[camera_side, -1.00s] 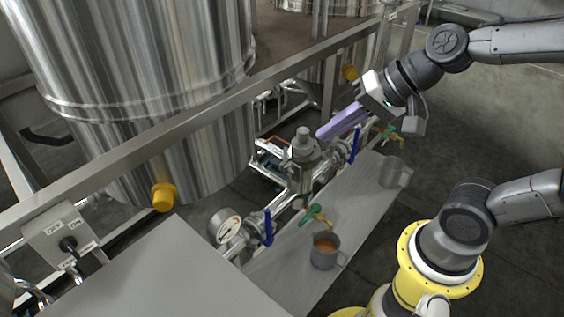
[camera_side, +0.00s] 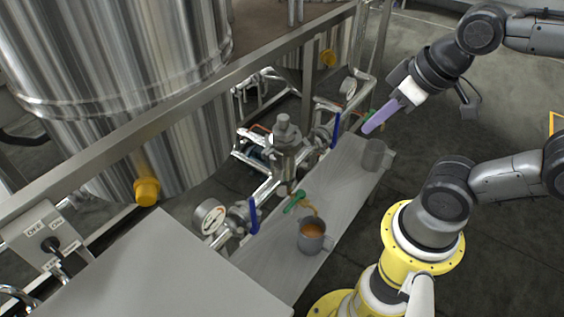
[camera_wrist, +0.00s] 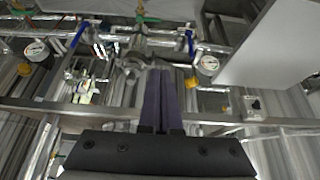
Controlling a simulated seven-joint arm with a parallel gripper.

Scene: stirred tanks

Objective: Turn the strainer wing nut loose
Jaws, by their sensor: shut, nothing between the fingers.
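The metal strainer (camera_side: 285,150) stands upright on the pipe line beside the tank, with a grey knob-like top (camera_side: 282,124). Its wing nut is too small to make out in the side view. In the wrist view a grey metal shape, perhaps the strainer top (camera_wrist: 132,68), shows just left of the fingertips. My gripper (camera_side: 368,130) has long purple fingers, shut together and empty. It is apart from the strainer, to its right in the side view, above the far part of the bench. The shut fingers also show in the wrist view (camera_wrist: 160,75).
Blue lever handles (camera_side: 254,216) (camera_side: 336,130) flank the strainer. A green-handled tap (camera_side: 294,202) is below it, near a mug of orange-brown liquid (camera_side: 312,238). A grey mug (camera_side: 375,155) stands at the bench's far end. A gauge (camera_side: 209,216) and frame rail (camera_side: 170,107) are close by.

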